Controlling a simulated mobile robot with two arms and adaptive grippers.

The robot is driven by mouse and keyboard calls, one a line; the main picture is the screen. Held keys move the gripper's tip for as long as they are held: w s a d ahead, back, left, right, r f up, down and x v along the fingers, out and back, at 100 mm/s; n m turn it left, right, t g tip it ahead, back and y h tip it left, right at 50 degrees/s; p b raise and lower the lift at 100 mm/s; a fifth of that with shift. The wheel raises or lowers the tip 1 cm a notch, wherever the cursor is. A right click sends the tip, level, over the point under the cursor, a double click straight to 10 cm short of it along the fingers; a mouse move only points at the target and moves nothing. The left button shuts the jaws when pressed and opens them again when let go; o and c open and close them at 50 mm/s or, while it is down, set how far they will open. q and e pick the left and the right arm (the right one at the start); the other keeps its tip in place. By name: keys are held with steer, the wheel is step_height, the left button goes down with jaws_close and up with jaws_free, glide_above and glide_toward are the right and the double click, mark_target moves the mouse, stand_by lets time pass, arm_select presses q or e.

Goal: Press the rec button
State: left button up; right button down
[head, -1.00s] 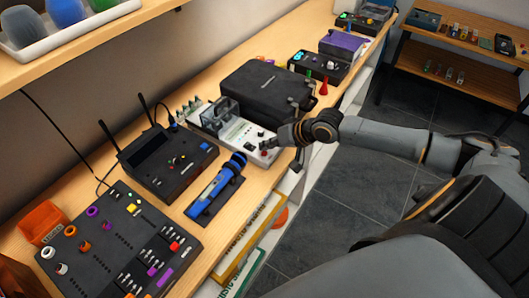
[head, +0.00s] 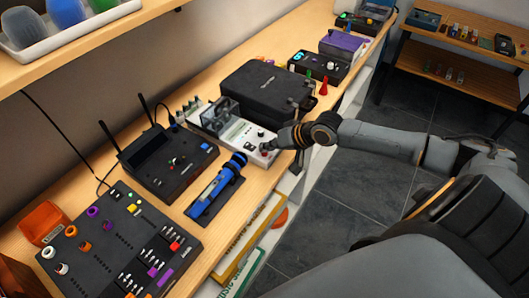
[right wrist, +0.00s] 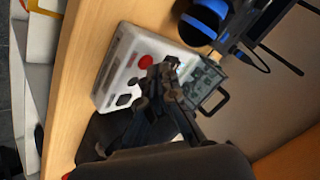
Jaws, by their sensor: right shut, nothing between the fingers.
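A white device (head: 240,133) with a small screen, dark knobs and a red button lies on the wooden shelf. It also shows in the right wrist view (right wrist: 122,72), where the round red button (right wrist: 146,61) is clear near the fingertips. No label is legible on it. My right gripper (head: 268,147) is shut and empty, just over the near right end of the device. In the right wrist view its fingertips (right wrist: 162,76) overlap the device close to the red button. I cannot tell whether they touch it. My left gripper is not in view.
A black case (head: 267,92) stands just behind the device. A black mixer panel (head: 120,240) is at front left. Open floor lies right of the shelf edge.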

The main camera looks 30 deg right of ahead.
mark_target(267, 154)
steer(key=shift+f, duration=0.45)
stand_by(0.6)
steer(key=shift+r+p, duration=0.85)
steer(key=shift+p, duration=0.2)
step_height(267, 154, up, 5)
steer(key=p, duration=0.5)
steer(key=shift+r, duration=0.1)
stand_by(0.4)
